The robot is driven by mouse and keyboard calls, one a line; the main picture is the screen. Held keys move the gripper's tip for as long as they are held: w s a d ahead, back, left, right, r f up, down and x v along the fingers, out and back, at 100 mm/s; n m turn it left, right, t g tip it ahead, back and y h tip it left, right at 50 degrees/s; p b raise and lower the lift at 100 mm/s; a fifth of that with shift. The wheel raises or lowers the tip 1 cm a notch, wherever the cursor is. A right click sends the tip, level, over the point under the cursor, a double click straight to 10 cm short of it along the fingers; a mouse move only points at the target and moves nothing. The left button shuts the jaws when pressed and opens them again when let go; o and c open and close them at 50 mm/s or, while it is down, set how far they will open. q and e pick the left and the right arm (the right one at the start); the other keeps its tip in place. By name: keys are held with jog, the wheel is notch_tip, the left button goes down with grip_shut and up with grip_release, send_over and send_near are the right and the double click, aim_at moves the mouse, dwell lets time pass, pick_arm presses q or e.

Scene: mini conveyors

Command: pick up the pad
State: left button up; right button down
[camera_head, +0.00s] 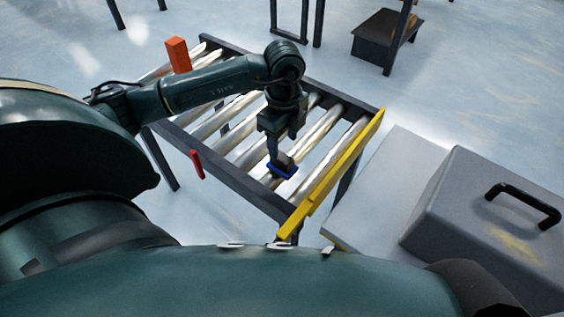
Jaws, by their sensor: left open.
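The pad (283,172) is a small, dark blue-edged piece on the metal rollers, near the yellow end bar of the conveyor. My left gripper (277,151) points down right above the pad, its fingers close to it and partly covering it. The left gripper is open. Whether the fingers touch the pad or stand on either side of it, I cannot tell at this size. My right gripper does not show.
The roller conveyor (232,173) has a dark frame and a yellow bar (335,171) at its right end. An orange block (178,55) and a red piece (197,164) are at its sides. A grey case with a black handle (467,221) stands at right.

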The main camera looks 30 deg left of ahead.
pick_arm(q)
jog(key=f, duration=0.2)
jog(key=f+b, duration=0.1)
jog(key=f, duration=0.2)
jog(key=shift+s+d+f, duration=0.15)
jog(key=shift+s+f, duration=0.05)
jog(key=shift+f, duration=0.35)
jog(key=shift+c, duration=0.4)
jog(key=c, duration=1)
jog(key=shift+r, duration=0.1)
